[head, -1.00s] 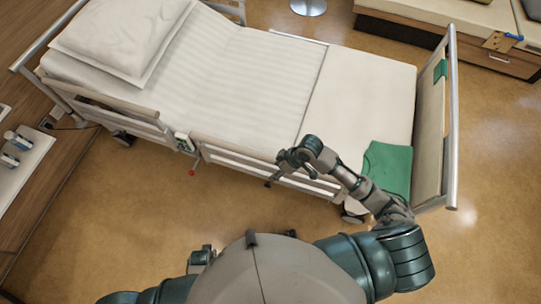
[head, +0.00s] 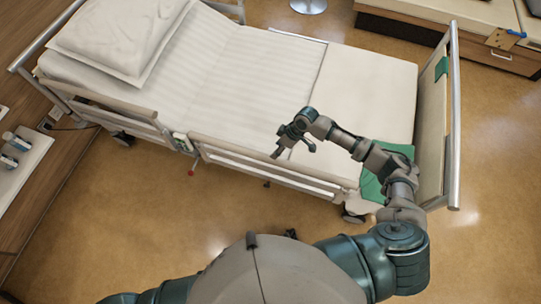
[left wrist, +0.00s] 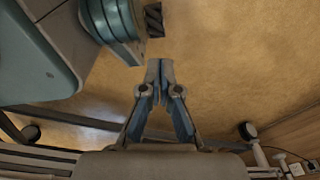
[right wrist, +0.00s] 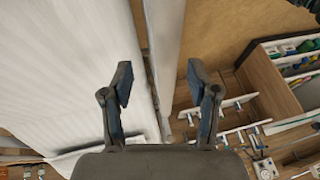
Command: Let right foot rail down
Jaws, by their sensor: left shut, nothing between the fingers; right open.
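The right foot rail (head: 262,160) is the pale rail with a brown top bar along the bed's near side, from the bed's middle toward the foot end. It stands raised, its top near mattress height. My right gripper (head: 293,150) is open and empty above this rail and the mattress edge. In the right wrist view, the rail (right wrist: 164,35) runs lengthwise below and between the spread fingers (right wrist: 161,82), with no visible contact. My left gripper (left wrist: 159,72) is shut and empty over the floor, away from the rail.
The bed (head: 355,85) has a green cloth (head: 372,188) near its footboard (head: 432,125), partly behind my right arm. A head-side rail (head: 115,112) and a control panel (head: 182,142) lie left of the foot rail. A red knob (head: 191,173) hangs below. The near floor (head: 140,220) is clear.

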